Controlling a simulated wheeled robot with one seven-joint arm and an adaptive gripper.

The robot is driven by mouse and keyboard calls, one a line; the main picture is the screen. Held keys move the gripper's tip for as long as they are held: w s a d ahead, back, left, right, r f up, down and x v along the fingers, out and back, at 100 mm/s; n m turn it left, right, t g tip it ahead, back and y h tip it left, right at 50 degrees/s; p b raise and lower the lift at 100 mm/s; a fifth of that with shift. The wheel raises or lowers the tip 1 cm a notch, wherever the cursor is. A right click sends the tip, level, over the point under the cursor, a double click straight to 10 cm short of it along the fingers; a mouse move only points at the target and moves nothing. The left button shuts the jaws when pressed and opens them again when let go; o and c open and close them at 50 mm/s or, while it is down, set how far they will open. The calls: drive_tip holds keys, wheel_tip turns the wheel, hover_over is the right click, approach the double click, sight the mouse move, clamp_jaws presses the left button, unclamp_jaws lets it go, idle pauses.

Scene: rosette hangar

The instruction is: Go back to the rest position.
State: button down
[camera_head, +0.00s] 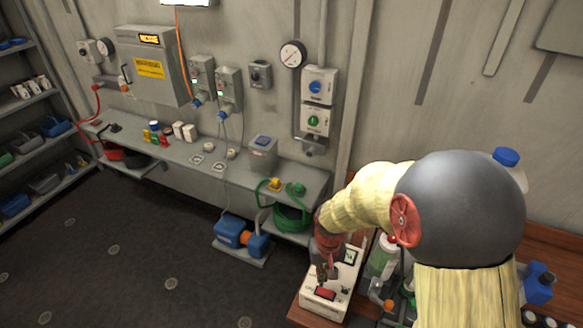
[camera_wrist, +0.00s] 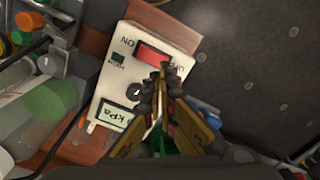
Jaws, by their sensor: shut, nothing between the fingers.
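My gripper (camera_head: 327,272) is shut and empty, with its fingertips together. It hangs low over a white switch box (camera_head: 318,302) at the bottom centre of the head view. In the wrist view my gripper (camera_wrist: 166,76) points at the same white box (camera_wrist: 112,82). The fingertips are close to the box's red rocker switch (camera_wrist: 153,54), marked ON and OFF; I cannot tell whether they touch it. The box also has a small kPa display (camera_wrist: 115,115). The fingers hide part of the box.
The box stands on a brown wooden bench (camera_head: 365,306). A green-capped clear bottle (camera_head: 382,257) and other fittings crowd beside it. A grey wall shelf (camera_head: 215,160) holds small parts. The floor at left is mostly free.

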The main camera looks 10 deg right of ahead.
drive_tip(key=shift+s, duration=0.4)
drive_tip(key=s+r+n+t+b, duration=0.1)
drive_tip(key=s+r+t+b, duration=0.4)
drive_tip(key=s+r+b, duration=0.8)
drive_tip(key=shift+r+t+b, duration=0.3)
drive_tip(key=shift+r+b, duration=0.3)
drive_tip(key=shift+b, duration=0.4)
drive_tip(key=shift+s, duration=0.1)
